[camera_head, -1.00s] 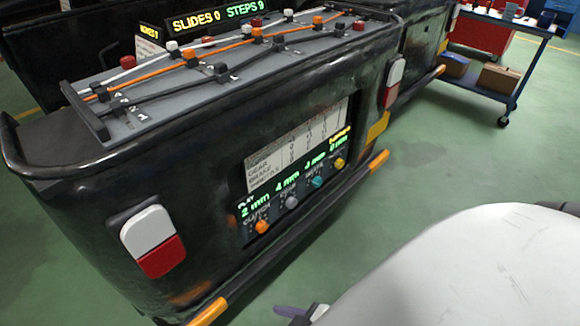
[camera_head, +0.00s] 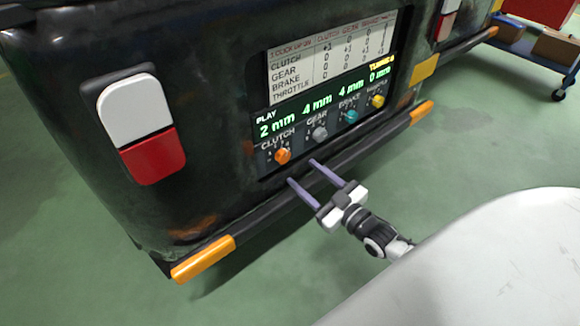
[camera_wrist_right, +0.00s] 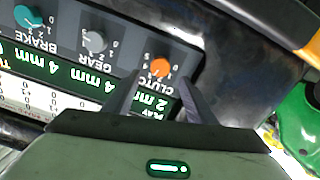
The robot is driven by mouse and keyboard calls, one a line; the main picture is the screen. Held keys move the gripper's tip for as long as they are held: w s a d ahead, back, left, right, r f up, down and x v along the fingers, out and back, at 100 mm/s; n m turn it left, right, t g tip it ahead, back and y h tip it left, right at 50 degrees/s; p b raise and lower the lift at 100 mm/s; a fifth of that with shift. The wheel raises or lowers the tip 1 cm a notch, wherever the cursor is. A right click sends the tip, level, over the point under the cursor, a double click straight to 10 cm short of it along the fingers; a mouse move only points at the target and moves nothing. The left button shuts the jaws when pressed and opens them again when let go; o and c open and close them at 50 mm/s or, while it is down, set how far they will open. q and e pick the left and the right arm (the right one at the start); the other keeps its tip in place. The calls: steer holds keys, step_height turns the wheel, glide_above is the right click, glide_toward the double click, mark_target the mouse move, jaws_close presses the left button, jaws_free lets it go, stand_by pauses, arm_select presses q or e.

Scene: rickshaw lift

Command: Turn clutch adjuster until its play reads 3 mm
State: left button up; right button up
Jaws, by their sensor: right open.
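The clutch adjuster is an orange knob (camera_head: 283,156) at the left end of the knob row on the rickshaw's rear panel. The play display (camera_head: 278,131) above it reads 2 mm for clutch. My right gripper (camera_head: 302,171) is open and empty, with its two purple fingers pointing at the panel just below and right of the orange knob. In the right wrist view the orange knob (camera_wrist_right: 160,67) shows beyond and between the fingertips (camera_wrist_right: 162,80), apparently not held. My left gripper is not in view.
Grey gear (camera_head: 320,133), teal brake (camera_head: 351,116) and yellow throttle (camera_head: 378,101) knobs sit to the right. A chart (camera_head: 330,57) is above them. A dark bumper bar with orange ends (camera_head: 203,259) runs below the panel. A blue cart (camera_head: 550,70) stands at the upper right.

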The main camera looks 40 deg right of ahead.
mark_target(285, 159)
steer(key=w, duration=0.2)
steer(key=w+b, duration=0.1)
steer(key=w, duration=0.3)
steer(key=shift+a+f+b, duration=0.15)
steer(key=shift+a+b, duration=0.1)
steer(key=shift+b, duration=0.1)
steer(key=shift+w, duration=0.55)
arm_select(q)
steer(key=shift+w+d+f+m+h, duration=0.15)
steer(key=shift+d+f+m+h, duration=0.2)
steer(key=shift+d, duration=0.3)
arm_select(e)
steer(key=shift+a, duration=0.1)
steer(key=c, duration=1)
steer(key=shift+c, duration=0.2)
